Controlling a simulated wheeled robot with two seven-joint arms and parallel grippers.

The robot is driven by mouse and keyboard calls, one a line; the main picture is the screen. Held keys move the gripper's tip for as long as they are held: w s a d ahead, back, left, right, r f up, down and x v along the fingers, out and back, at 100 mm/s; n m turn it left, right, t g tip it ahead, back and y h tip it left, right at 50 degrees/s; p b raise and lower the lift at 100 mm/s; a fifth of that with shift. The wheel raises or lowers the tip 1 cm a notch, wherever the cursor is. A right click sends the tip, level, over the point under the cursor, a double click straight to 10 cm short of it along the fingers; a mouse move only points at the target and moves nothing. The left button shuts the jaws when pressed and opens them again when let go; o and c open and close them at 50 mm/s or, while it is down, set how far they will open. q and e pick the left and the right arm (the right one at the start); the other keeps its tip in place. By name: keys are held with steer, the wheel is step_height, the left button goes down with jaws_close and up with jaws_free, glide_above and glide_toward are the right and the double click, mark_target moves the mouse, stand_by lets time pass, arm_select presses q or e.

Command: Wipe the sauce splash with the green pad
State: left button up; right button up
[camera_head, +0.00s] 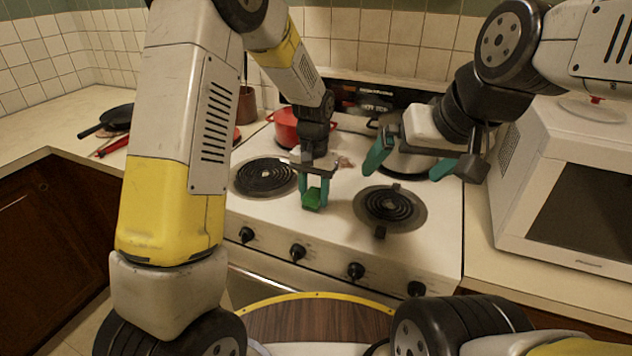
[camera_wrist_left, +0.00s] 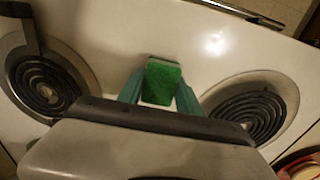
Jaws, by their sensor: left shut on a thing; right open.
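The green pad (camera_head: 312,199) is between the teal fingers of my left gripper (camera_head: 314,188), which is shut on it. The pad is over the white stovetop between two coil burners; I cannot tell whether it touches the surface. My right gripper (camera_head: 412,157) is open and empty, above the back right of the stove near a steel pot. A small reddish-brown patch, possibly the sauce splash (camera_head: 345,162), shows on the stovetop just behind and right of my left gripper.
Coil burners lie left (camera_head: 265,175) and right (camera_head: 390,204) of the pad. A red pot (camera_head: 285,128) and a steel pot (camera_head: 402,160) stand at the back of the stove. A white microwave (camera_head: 560,180) is at right. A dark pan (camera_head: 117,117) lies on the left counter.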

arm_select(q)
steer(key=shift+w+d+r, duration=0.1)
steer(key=shift+w+r, duration=0.05)
steer(key=shift+r, duration=0.4)
steer(key=shift+w+r, duration=0.1)
steer(key=shift+r, duration=0.45)
steer(key=shift+s+r, duration=0.15)
steer(key=shift+r, duration=2.65)
